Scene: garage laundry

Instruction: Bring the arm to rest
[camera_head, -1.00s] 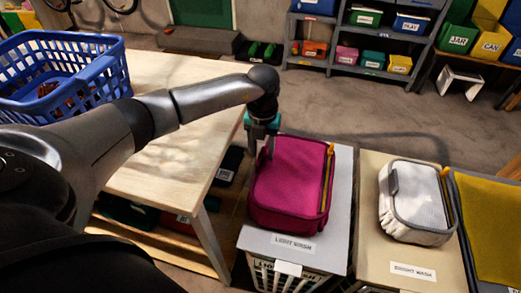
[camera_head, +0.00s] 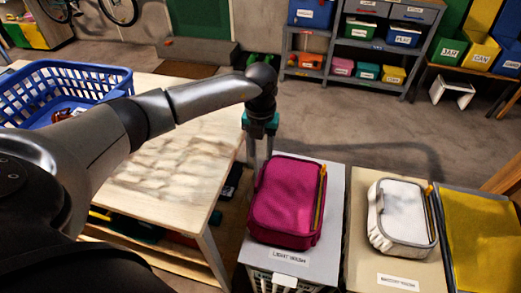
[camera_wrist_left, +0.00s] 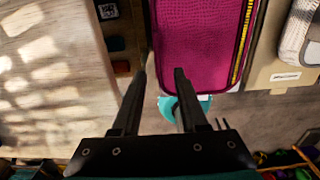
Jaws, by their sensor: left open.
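My left arm reaches in from the left in the head view. Its gripper (camera_head: 258,157) points down near the far left corner of a magenta zip case (camera_head: 288,200). The magenta case (camera_wrist_left: 202,35) lies beyond the fingertips there, to the right of the gap. The case lies on the light wash lid (camera_head: 327,215). My right gripper is not in view.
A wooden table (camera_head: 190,150) with a blue basket (camera_head: 95,80) stands at the left. A white case (camera_head: 402,212) lies on the bright wash lid (camera_head: 362,235), and a yellow-topped bin (camera_head: 485,240) is at the right. Shelves (camera_head: 340,45) stand behind open floor (camera_head: 330,120).

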